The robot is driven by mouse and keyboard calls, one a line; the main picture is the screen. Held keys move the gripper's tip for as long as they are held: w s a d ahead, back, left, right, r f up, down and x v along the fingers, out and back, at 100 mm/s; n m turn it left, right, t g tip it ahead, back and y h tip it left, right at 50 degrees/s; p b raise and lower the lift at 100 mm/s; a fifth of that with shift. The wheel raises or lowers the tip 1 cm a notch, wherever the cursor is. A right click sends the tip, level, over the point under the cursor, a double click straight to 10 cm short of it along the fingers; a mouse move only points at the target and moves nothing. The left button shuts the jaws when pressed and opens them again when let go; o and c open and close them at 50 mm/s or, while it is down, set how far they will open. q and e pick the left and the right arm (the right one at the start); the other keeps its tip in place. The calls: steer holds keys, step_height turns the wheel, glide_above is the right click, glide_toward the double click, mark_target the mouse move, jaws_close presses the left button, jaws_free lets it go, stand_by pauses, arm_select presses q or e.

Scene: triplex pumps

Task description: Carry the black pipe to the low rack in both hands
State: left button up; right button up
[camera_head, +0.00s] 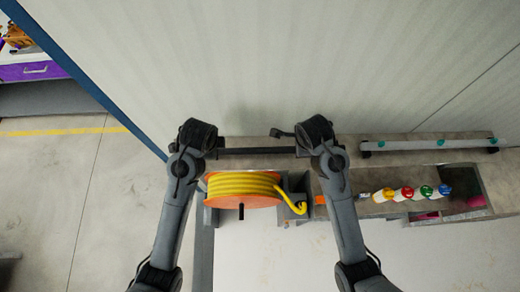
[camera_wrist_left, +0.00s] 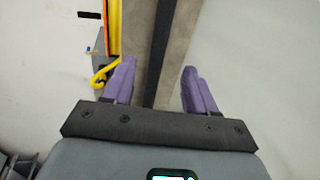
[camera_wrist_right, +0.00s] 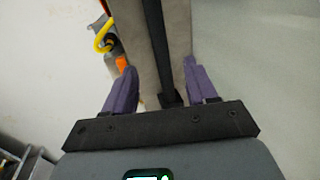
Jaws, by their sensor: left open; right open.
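The black pipe (camera_head: 257,151) lies lengthwise on a brown-grey ledge near the wall, spanning between my two arms. My left gripper (camera_wrist_left: 158,82) is open, with purple fingers on either side of the line of the pipe (camera_wrist_left: 161,40), which shows beyond the fingertips. My right gripper (camera_wrist_right: 163,80) is open, and the pipe (camera_wrist_right: 156,40) runs up between its fingers, with a wider dark end near the palm. Neither gripper holds anything. In the head view my wrists hide the fingers and the pipe's ends. I cannot tell which thing is the low rack.
An orange reel with yellow hose (camera_head: 243,188) stands between my forearms, close to the pipe. Several coloured-cap bottles (camera_head: 408,193) stand right of my right arm. A grey bar with teal marks (camera_head: 430,145) lies along the ledge at right. The wall (camera_head: 300,70) rises behind.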

arm_select(q)
steer(key=x, duration=1)
arm_select(e)
steer(key=x, duration=1)
arm_select(q)
jaws_close()
arm_select(e)
jaws_close()
arm_select(q)
steer(key=shift+r, duration=0.1)
arm_select(e)
steer(key=shift+r, duration=0.1)
